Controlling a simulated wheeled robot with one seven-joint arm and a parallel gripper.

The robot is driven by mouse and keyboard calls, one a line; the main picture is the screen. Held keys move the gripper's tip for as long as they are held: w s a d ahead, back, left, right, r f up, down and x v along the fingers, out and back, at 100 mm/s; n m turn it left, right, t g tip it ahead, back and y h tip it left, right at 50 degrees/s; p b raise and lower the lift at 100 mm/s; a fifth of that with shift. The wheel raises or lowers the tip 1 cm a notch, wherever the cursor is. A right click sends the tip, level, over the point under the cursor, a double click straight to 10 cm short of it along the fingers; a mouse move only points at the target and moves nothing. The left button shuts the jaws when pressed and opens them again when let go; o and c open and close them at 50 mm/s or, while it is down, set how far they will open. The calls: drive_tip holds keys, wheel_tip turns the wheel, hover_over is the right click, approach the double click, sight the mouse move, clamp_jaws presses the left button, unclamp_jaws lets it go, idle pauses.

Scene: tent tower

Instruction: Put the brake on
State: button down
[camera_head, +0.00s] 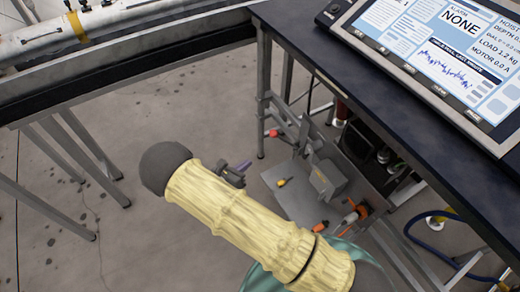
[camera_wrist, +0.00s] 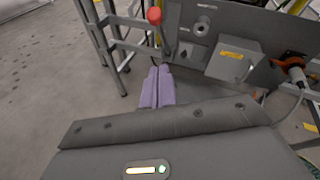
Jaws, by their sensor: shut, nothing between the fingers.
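A lever with a red ball knob (camera_wrist: 154,15) stands at the left edge of a grey panel (camera_wrist: 208,52) in the wrist view. It looks like the brake lever, but no readable label confirms this. In the head view the red knob (camera_head: 273,133) shows under the dark table, left of the panel. My gripper (camera_wrist: 160,70) has two purple fingers pressed together, with nothing between them. In the picture its tips lie just below the knob and lever; they appear apart from them. In the head view my gripper (camera_head: 242,166) is mostly hidden behind my yellow-sleeved arm.
The panel carries a grey box (camera_wrist: 236,60) with a yellow label and an orange connector (camera_wrist: 290,62) with a cable. Metal table legs (camera_head: 264,90) stand beside the knob. A monitor (camera_head: 440,50) on the dark table (camera_head: 320,50) reads alarm none. Open floor lies to the left.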

drive_tip(key=w+d, duration=0.7)
drive_tip(key=w, duration=0.3)
drive_tip(key=shift+w+f+b, duration=0.35)
drive_tip(key=shift+w+f, duration=0.05)
drive_tip(key=shift+r, duration=0.15)
